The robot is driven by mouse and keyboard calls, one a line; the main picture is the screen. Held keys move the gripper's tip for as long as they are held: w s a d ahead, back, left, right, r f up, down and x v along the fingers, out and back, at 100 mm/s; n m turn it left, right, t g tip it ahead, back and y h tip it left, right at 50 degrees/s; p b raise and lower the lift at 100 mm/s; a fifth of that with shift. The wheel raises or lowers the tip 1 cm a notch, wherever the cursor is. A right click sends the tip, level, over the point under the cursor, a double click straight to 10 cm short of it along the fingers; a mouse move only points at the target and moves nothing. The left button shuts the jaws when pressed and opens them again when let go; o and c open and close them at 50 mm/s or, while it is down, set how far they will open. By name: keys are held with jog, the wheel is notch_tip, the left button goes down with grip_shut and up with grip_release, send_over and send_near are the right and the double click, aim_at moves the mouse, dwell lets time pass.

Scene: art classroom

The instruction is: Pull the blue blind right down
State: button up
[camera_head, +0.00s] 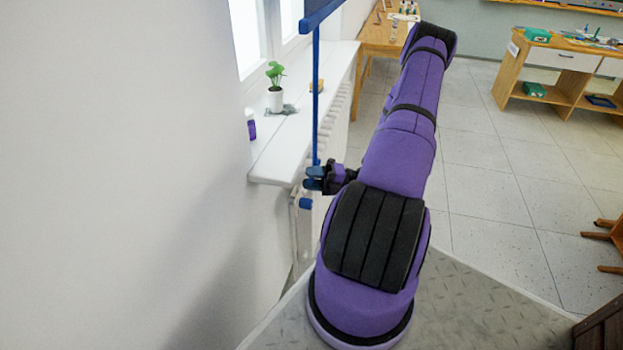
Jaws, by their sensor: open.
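The blue blind (319,12) shows only as a dark blue piece at the top edge, in front of the window; the rest of it is out of frame. A straight blue pull cord or rod (316,100) hangs from it past the windowsill. My gripper (313,178) is open at the lower part of the cord. Its fingertips overlap the cord in this view, and I cannot tell if the cord is between them. A small blue piece (306,203) shows just below the fingers, perhaps the cord's end.
The white windowsill (300,120) holds a potted plant (275,88), a purple jar (251,128) and a small yellowish item (317,87). A radiator (335,120) is below. A wooden table (378,38) and a desk (555,70) stand behind. The tiled floor at right is mostly clear.

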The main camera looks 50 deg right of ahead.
grip_shut()
jog(key=shift+f, duration=0.1)
notch_tip(320, 180, down, 34)
dwell(0.4)
jog(key=shift+s, duration=0.1)
jog(key=shift+c, duration=0.6)
grip_release()
jog(key=shift+o, duration=0.6)
